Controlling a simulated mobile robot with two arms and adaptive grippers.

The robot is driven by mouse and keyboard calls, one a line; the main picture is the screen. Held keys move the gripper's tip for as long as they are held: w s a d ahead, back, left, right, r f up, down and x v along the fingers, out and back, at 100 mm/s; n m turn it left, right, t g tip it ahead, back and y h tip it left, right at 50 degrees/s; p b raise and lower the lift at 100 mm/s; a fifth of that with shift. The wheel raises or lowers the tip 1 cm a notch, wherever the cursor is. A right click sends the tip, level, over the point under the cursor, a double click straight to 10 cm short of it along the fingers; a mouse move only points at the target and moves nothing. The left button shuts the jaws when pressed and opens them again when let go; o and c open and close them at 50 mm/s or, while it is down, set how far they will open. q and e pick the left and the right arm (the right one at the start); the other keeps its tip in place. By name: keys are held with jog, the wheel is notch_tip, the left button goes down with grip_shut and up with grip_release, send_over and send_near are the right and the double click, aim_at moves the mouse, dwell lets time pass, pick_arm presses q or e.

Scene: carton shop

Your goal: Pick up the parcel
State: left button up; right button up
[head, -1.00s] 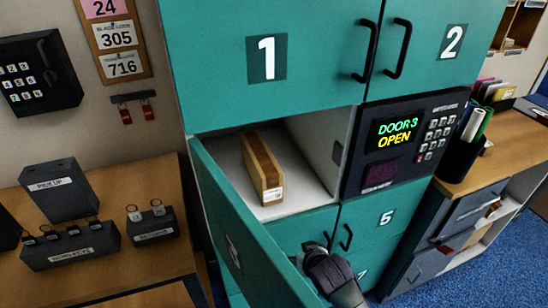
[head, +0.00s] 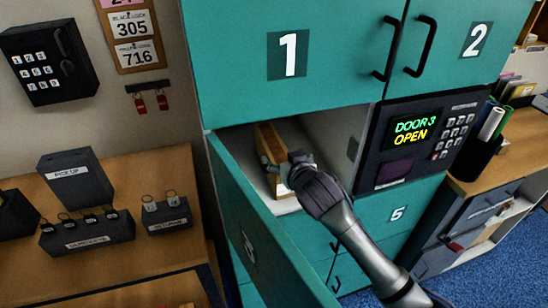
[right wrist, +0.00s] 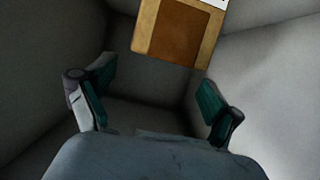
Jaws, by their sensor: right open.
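The parcel (head: 268,147) is a long tan carton with a brown strip, lying in the open locker compartment (head: 320,137) behind door 3. My right gripper (head: 285,165) reaches into the compartment at the parcel's near end and hides part of it in the head view. In the right wrist view the parcel's end (right wrist: 178,32) shows at the top, with a white label at its edge. The fingers of my right gripper (right wrist: 155,103) are spread apart there, with nothing between them. The parcel lies beyond the fingertips. My left gripper is not in view.
Door 3 (head: 262,235) hangs open at the lower left of the compartment. The keypad panel (head: 418,140) reads "DOOR 3 OPEN". A wooden desk (head: 110,235) with key holders stands at left, and a counter (head: 525,150) at right.

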aim_at(275, 148)
jog(key=shift+x, duration=1.05)
jog(key=shift+w+a+p, duration=0.1)
jog(key=shift+w+p, duration=0.15)
jog(key=shift+p, duration=0.05)
jog(key=p+x, duration=0.1)
jog(key=x, duration=0.3)
jog(key=shift+r, duration=0.15)
jog(key=shift+w+a, duration=0.1)
jog(key=shift+w, duration=0.2)
grip_shut()
